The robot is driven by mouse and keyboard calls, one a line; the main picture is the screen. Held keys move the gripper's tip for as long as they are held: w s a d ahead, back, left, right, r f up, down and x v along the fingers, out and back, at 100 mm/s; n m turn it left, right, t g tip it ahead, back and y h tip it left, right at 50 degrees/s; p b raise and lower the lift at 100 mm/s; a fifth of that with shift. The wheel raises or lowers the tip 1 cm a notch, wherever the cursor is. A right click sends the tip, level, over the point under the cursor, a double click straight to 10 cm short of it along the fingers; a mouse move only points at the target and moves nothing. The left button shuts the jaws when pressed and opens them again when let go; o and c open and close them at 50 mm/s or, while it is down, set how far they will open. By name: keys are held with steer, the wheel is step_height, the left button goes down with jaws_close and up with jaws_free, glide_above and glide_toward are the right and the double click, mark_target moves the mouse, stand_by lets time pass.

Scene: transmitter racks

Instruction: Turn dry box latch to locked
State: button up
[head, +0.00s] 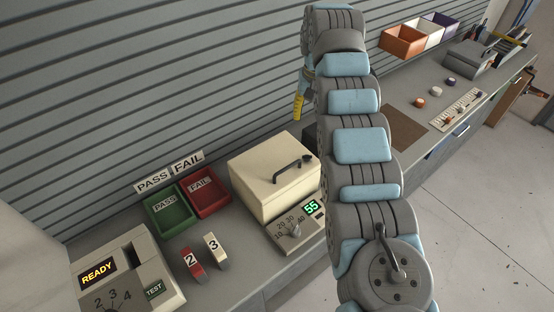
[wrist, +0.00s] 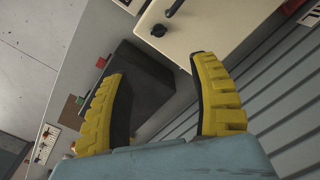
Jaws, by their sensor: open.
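The dry box looks to be the cream box (head: 275,175) with a dark bar handle (head: 293,163) on its lid, left of my arm on the bench. In the wrist view, part of the cream box (wrist: 195,35) fills the top, and a small black knob (wrist: 158,30), likely the latch, sits near its corner. Whether it is locked cannot be told. My gripper (wrist: 158,68) is open and empty, its yellow fingers apart, with the knob beyond the gap between the tips. In the head view my arm mostly hides the gripper; one yellow finger (head: 298,105) shows.
A dark block (wrist: 145,90) stands beside the cream box, below the fingers. A dial unit reading 55 (head: 312,208), green tray (head: 168,212), red tray (head: 205,195) and READY unit (head: 125,275) share the bench. A ribbed wall (head: 150,90) runs behind.

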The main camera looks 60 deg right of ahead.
mark_target(307, 155)
step_height(307, 155, down, 17)
steer(key=shift+s+f+p, duration=0.1)
steer(key=shift+f+p, duration=0.05)
steer(key=shift+p, duration=0.45)
stand_by(0.3)
jaws_close()
